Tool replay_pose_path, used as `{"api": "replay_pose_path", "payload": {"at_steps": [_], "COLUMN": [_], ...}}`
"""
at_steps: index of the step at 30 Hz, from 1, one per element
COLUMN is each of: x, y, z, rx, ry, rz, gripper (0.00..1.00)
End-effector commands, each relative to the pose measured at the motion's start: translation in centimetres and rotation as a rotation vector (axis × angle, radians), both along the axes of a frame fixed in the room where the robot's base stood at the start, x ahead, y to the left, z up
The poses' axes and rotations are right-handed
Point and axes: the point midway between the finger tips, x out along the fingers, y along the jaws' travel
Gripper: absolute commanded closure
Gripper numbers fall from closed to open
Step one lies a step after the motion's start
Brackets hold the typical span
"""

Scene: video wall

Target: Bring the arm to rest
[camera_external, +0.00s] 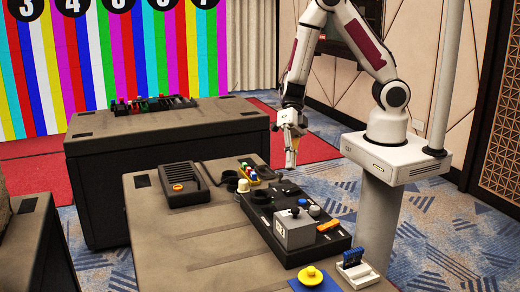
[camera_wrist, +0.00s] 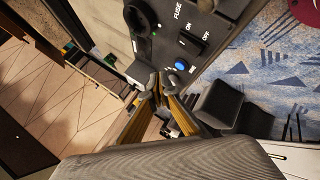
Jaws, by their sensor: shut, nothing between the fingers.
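My gripper (camera_external: 292,160) hangs from my arm, pointing down, above the right rear edge of the near table. It is shut and holds nothing. In the wrist view my gripper's fingertips (camera_wrist: 160,84) meet in front of a dark panel (camera_wrist: 203,30). That panel carries FUSE, ON and OFF labels and a blue button (camera_wrist: 181,65). In the external view a black console (camera_external: 280,238) lies below and in front of my gripper. My gripper appears apart from it. The wrist view is strongly tilted.
A grey box with a knob (camera_external: 297,229) sits on the console. A yellow disc on a blue plate (camera_external: 312,276) and a blue-and-white holder (camera_external: 357,270) lie near the front. A black speaker-like unit (camera_external: 183,184) is at left. A second table (camera_external: 170,135) stands behind.

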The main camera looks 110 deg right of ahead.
Motion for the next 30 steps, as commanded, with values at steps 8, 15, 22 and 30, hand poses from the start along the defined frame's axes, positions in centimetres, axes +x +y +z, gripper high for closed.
{"api": "replay_pose_path", "payload": {"at_steps": [8, 15, 22, 30], "x": [3.2, 5.8, 6.9, 6.1], "y": [-2.5, -5.9, -8.9, -11.7], "z": [2.1, 5.7, 9.8, 14.5], "rx": [-0.108, -0.204, -0.247, -0.24], "ry": [-0.026, -0.048, -0.062, -0.056], "rz": [-0.166, -0.401, -0.638, -0.915], "gripper": [1.0, 1.0, 1.0, 1.0]}}
